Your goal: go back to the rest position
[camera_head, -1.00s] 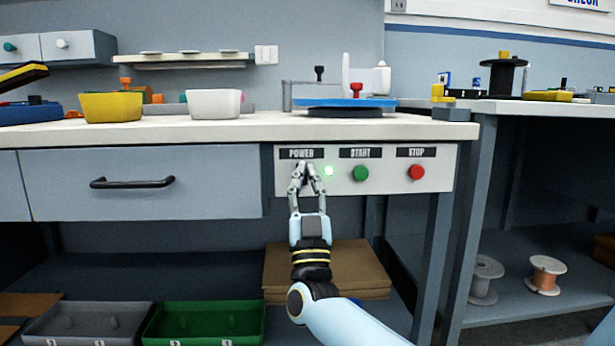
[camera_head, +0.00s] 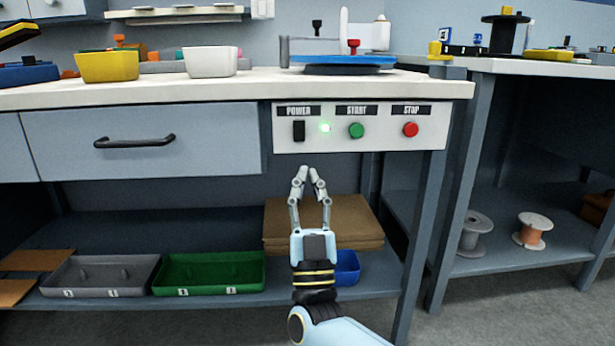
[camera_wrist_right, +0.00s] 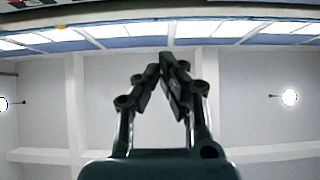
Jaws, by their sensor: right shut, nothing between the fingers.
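My right gripper (camera_head: 309,172) is shut and empty. In the head view it points up, in front of the bench and a little below the control panel (camera_head: 372,143), apart from it. My left gripper is not in view.
The bench top (camera_head: 250,86) carries a yellow bin (camera_head: 107,66), a white bin (camera_head: 209,62) and a blue fixture (camera_head: 341,59). A drawer (camera_head: 215,135) is closed. The lower shelf holds a grey tray (camera_head: 100,276), a green tray (camera_head: 208,273) and stacked brown boards (camera_head: 345,220).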

